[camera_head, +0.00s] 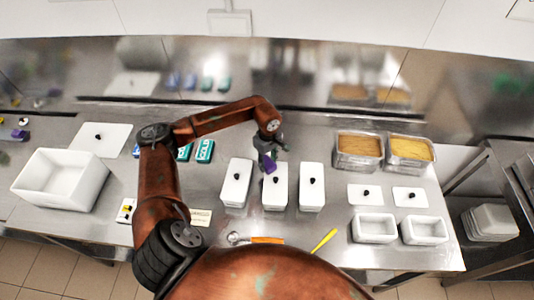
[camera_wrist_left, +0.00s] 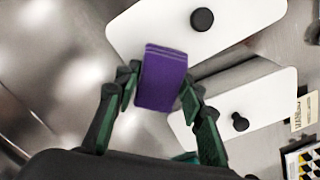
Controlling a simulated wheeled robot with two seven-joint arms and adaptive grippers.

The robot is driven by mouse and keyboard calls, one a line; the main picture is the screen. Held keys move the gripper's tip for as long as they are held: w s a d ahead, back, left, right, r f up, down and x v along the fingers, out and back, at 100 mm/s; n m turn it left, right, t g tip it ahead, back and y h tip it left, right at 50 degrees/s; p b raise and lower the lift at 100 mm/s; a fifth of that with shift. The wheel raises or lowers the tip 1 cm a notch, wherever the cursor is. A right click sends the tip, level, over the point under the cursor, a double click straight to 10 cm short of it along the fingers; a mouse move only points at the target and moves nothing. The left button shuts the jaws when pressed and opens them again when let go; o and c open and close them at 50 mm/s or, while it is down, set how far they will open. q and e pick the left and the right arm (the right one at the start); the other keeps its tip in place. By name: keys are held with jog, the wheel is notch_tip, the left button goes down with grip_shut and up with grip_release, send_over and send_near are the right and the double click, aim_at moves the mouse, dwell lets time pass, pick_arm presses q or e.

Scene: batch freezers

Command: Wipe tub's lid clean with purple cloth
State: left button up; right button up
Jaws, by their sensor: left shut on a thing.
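Three narrow white tubs with black-knobbed lids stand in a row: a left tub (camera_head: 235,190), a middle tub (camera_head: 274,195) and a right tub (camera_head: 312,190). My left gripper (camera_head: 268,158) is shut on the folded purple cloth (camera_head: 269,166), over the far end of the middle tub's lid. In the left wrist view the purple cloth (camera_wrist_left: 163,80) sits between the green-and-black fingers and overlaps the edge of a white lid (camera_wrist_left: 245,22). A second white lid (camera_wrist_left: 222,112) lies beside it. I cannot tell whether the cloth touches the lid. No clear dirt shows.
A large white bin (camera_head: 60,180) and its loose lid (camera_head: 98,140) are at the left. An orange-handled tool (camera_head: 266,240) lies near the front.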

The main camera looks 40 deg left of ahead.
pick_arm(q)
jog(key=shift+s+a+r, duration=0.1)
jog(key=shift+a+r, duration=0.1)
jog(key=shift+r, duration=0.75)
jog(key=shift+w+d+r+p, duration=0.15)
jog(key=shift+r+p, duration=0.25)
jog(key=shift+r, duration=0.2)
jog(key=shift+w+d+r+p, duration=0.15)
jog(key=shift+r+p, duration=0.2)
jog(key=shift+r, duration=0.2)
jog(key=shift+s+r+p, duration=0.1)
jog(key=shift+r+p, duration=0.65)
jog(key=shift+r, duration=1.2)
